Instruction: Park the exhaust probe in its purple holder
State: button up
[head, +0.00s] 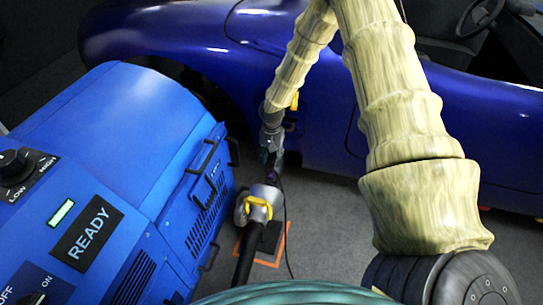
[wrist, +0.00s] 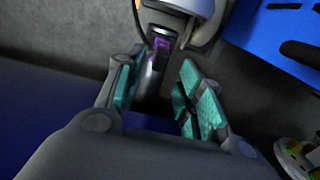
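My gripper (head: 268,152) hangs over the top of a stand beside the blue cabinet. In the wrist view, the teal-padded fingers of my gripper (wrist: 160,95) are spread apart. A slim dark, shiny piece, seemingly the exhaust probe (wrist: 152,78), shows in the gap, with clear space towards the right finger; I cannot tell whether it touches the left one. A purple part, seemingly the holder (wrist: 161,46), is at the probe's far end, against the grey stand head. The purple also shows small in the head view (head: 274,179). How deep the probe sits in the holder is hidden.
The stand head (head: 262,197) has a yellow clip and a black post. A thin black cable (head: 286,230) hangs beside it. The blue cabinet (head: 130,110) with handles is close on the left, the blue car (head: 230,60) behind. Grey floor is open to the right.

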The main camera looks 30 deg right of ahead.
aim_at(272, 165)
notch_tip(272, 165, down, 3)
jog(key=shift+r+b, duration=0.15)
jog(key=shift+b, duration=0.65)
jog(key=shift+f, duration=1.7)
grip_shut()
jog(key=shift+r+p, duration=0.5)
jog(key=shift+r, duration=0.2)
jog(key=shift+r+p, duration=1.9)
jog(key=shift+r, duration=0.2)
